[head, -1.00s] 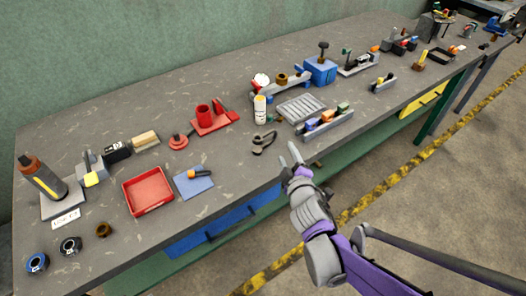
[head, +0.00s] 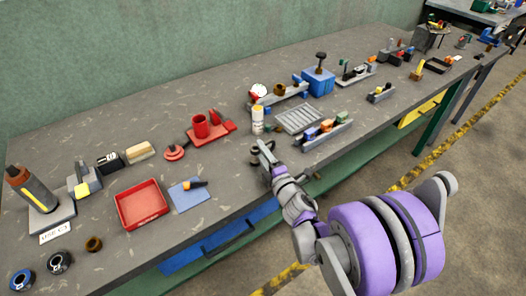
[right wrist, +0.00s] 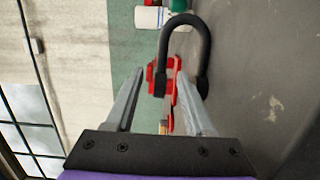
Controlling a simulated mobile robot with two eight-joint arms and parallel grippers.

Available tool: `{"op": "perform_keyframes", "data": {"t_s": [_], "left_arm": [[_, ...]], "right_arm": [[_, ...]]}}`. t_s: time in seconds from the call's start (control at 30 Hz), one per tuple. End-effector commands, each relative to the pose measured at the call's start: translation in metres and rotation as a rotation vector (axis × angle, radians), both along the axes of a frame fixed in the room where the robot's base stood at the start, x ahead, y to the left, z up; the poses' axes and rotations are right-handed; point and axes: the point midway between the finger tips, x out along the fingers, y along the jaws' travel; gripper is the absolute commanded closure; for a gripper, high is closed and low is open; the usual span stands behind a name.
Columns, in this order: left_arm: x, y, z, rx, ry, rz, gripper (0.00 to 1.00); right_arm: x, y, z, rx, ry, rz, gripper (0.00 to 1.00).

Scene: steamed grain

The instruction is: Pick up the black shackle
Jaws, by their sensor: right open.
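The black shackle (right wrist: 206,50) is a dark U-shaped loop in the right wrist view, with its bend at the top and its two ends toward me. In the head view it is mostly hidden behind my right gripper (head: 263,153), near the front edge of the workbench. My right gripper is open, and its two fingers (right wrist: 160,78) point toward the shackle. In the wrist view, one shackle leg shows between the fingertips and the other lies to the right of the right finger. I cannot tell whether they touch. My left gripper is not in view.
The grey workbench (head: 100,240) holds a white bottle (head: 257,120) just behind the shackle and a ribbed grey tray (head: 298,118) to its right. A red stand (head: 210,130), blue mat (head: 188,192) and red tray (head: 141,204) are to the left. Bare bench lies between the mat and my gripper.

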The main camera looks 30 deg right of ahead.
Motion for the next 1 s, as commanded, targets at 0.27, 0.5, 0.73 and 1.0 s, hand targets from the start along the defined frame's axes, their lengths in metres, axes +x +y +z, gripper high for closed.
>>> {"op": "perform_keyframes", "data": {"t_s": [0.27, 0.5, 0.73, 1.0], "left_arm": [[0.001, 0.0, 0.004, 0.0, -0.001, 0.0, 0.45], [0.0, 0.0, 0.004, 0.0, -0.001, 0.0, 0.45], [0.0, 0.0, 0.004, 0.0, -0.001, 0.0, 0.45], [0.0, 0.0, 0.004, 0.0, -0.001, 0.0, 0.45]], "right_arm": [[0.028, -0.002, 0.0, 0.001, 0.0, 0.001, 0.46], [0.028, -0.002, 0.0, 0.001, 0.0, 0.0, 0.55], [0.028, -0.002, 0.0, 0.001, 0.0, 0.0, 0.97], [0.028, -0.002, 0.0, 0.001, 0.0, 0.0, 1.0]]}}
